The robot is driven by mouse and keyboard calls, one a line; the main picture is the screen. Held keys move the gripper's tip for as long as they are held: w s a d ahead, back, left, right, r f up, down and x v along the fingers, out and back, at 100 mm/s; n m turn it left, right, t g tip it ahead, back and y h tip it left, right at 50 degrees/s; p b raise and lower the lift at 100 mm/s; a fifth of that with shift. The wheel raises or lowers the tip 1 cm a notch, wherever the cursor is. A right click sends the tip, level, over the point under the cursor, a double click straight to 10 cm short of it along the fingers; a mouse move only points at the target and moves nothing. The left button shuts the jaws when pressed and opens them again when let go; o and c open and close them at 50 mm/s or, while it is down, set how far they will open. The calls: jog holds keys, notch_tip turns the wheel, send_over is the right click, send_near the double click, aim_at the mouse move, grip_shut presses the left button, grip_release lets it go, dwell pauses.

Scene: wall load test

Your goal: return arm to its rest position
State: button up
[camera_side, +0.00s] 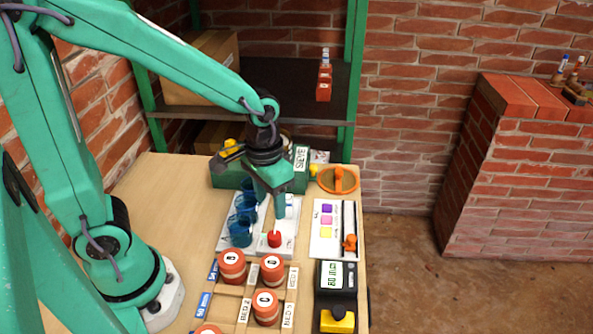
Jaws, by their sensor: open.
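My green arm reaches over the table from the left. My gripper (272,206) points down above a white tray (228,243) and is open. A small red piece (274,239) stands on the tray just below the fingertips; I cannot tell if they touch it. Several blue cups (240,232) stand in the tray left of the gripper. The back of the tray is partly hidden behind the gripper.
Round red-topped pieces (232,262) sit in a wooden rack at the front. A black device with a display (336,285), a card with coloured squares (325,228), and an orange disc (338,180) line the right edge.

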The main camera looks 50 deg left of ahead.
jog(key=s+a+r+t, duration=0.2)
jog(key=s+r, duration=0.1)
jog(key=r, duration=0.3)
jog(key=s+a+r+t, duration=0.3)
jog(key=r, duration=0.3)
jog(key=shift+s+a, duration=0.2)
jog(key=shift+s, duration=0.1)
